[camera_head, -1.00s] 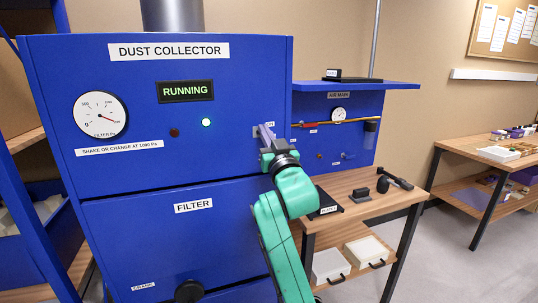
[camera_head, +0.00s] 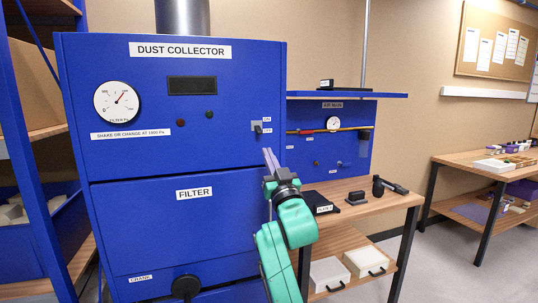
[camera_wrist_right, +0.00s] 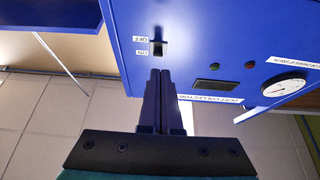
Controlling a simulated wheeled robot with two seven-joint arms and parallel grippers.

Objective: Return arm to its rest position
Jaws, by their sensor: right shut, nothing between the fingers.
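My right gripper (camera_head: 270,160) is shut and empty, in front of the blue dust collector (camera_head: 240,90), just below and to the right of its ON/OFF switch (camera_head: 257,128). The right wrist view shows the shut fingers (camera_wrist_right: 160,85) pointing at the cabinet, apart from the switch (camera_wrist_right: 157,48). The switch lever points toward OFF. The display (camera_head: 192,86) is dark, and both the red lamp (camera_head: 181,123) and the green lamp (camera_head: 209,115) look unlit. My left gripper is not in view.
A wooden bench (camera_head: 395,200) with small black tools stands right of the collector, with white bins (camera_head: 329,272) below. A blue shelf (camera_head: 350,95) juts out above the air main panel (camera_head: 345,150). A second table (camera_head: 470,158) is at the far right. Open floor lies between.

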